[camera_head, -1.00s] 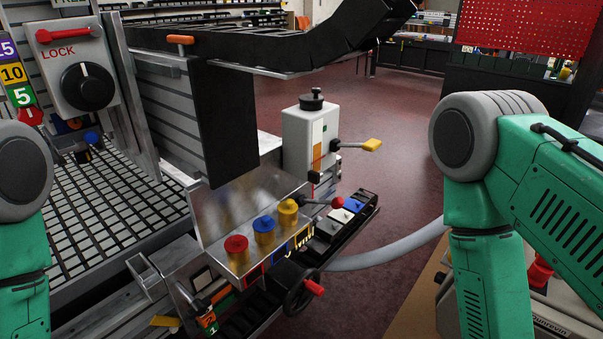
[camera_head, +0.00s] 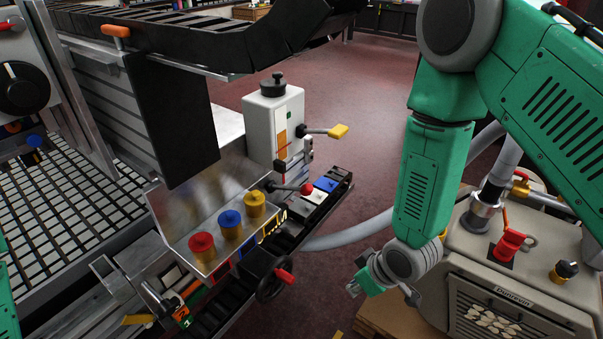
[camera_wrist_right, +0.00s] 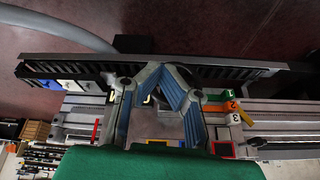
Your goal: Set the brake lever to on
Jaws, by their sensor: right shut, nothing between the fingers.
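No lever carries a brake label that I can read. A lever with a yellow grip (camera_head: 338,131) sticks out to the right from the grey-white box behind the control panel. A lever with a red ball knob (camera_head: 306,188) lies lower, beside the black strip of switches. My right gripper (camera_head: 354,290) hangs at the lower middle, in front and to the right of the panel, apart from both levers. In the right wrist view its blue-grey fingers (camera_wrist_right: 163,70) converge, shut and empty. My left gripper is out of view.
Red, blue and yellow capped knobs (camera_head: 230,222) stand on the metal panel. A black handwheel with a red handle (camera_head: 284,276) sits below them. A beige machine (camera_head: 515,283) stands at lower right, and a grey hose (camera_head: 350,235) crosses the floor.

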